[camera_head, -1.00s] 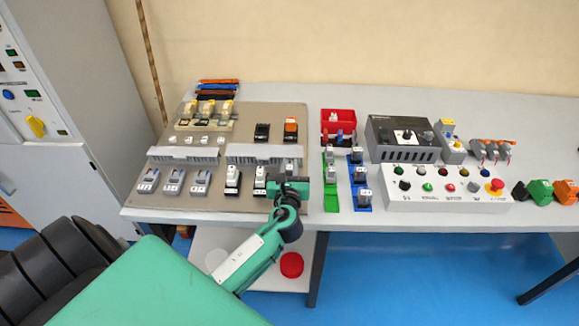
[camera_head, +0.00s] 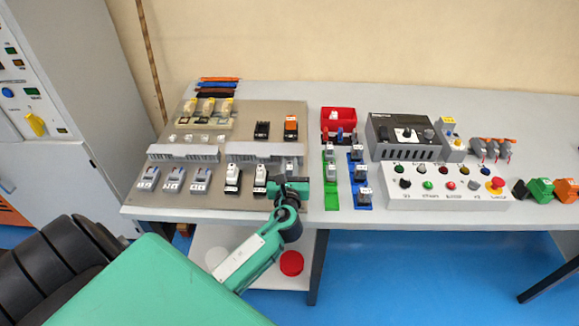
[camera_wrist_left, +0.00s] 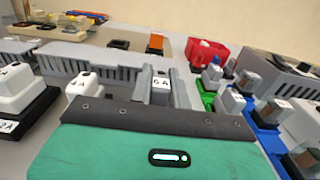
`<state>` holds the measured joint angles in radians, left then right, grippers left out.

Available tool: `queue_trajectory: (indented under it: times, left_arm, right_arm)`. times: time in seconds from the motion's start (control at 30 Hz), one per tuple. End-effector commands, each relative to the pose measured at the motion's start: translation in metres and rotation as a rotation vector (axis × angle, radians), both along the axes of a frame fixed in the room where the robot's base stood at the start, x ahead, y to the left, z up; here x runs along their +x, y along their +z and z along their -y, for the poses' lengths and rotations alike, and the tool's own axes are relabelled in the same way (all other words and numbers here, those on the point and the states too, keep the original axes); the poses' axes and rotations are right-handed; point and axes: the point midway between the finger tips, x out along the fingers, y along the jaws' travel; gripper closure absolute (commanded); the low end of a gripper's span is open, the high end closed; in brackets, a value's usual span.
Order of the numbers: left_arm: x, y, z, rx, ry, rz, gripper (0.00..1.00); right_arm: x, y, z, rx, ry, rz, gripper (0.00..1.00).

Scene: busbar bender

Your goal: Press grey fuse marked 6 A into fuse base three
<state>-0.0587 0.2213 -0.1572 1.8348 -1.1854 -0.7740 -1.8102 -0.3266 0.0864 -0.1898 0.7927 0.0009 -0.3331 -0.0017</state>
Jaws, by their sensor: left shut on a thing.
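The grey fuse marked 6 A (camera_wrist_left: 159,90) is upright between the two grey fingers of my left gripper (camera_wrist_left: 161,84) in the left wrist view. In the head view my left gripper (camera_head: 291,174) is at the front right of the beige board, beside the second of two white fuses (camera_head: 260,179) in black bases. The gripper hides fuse base three, and I cannot tell how deep the fuse sits. The white fuses, one (camera_wrist_left: 82,91) and another (camera_wrist_left: 16,88), also show left of the gripper in the wrist view. My right gripper is out of view.
A grey slotted duct (camera_head: 262,150) lies just behind the gripper. Right of the board are a green rail (camera_head: 331,203) and a blue rail (camera_head: 364,205) holding more grey fuses, with a red bin (camera_head: 338,115) behind. A white button box (camera_head: 445,200) stands further right.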

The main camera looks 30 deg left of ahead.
Motion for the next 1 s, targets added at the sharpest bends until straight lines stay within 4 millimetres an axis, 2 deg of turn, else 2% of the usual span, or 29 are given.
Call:
queue_trajectory:
  times: [0.83,0.87,0.97,1.0]
  left_arm:
    - [0.000,-0.020,0.000,-0.001,0.000,-0.002,1.00]
    - [0.000,-0.019,0.000,-0.001,0.000,-0.002,0.76]
    - [0.000,-0.019,0.000,-0.001,0.000,-0.002,0.57]
    - [0.000,-0.019,0.000,-0.001,0.000,-0.002,0.57]
  right_arm:
    - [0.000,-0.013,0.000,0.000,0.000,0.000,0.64]
    - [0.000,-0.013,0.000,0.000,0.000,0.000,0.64]
    - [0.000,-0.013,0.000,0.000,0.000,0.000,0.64]
    - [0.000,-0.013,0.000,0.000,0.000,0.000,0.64]
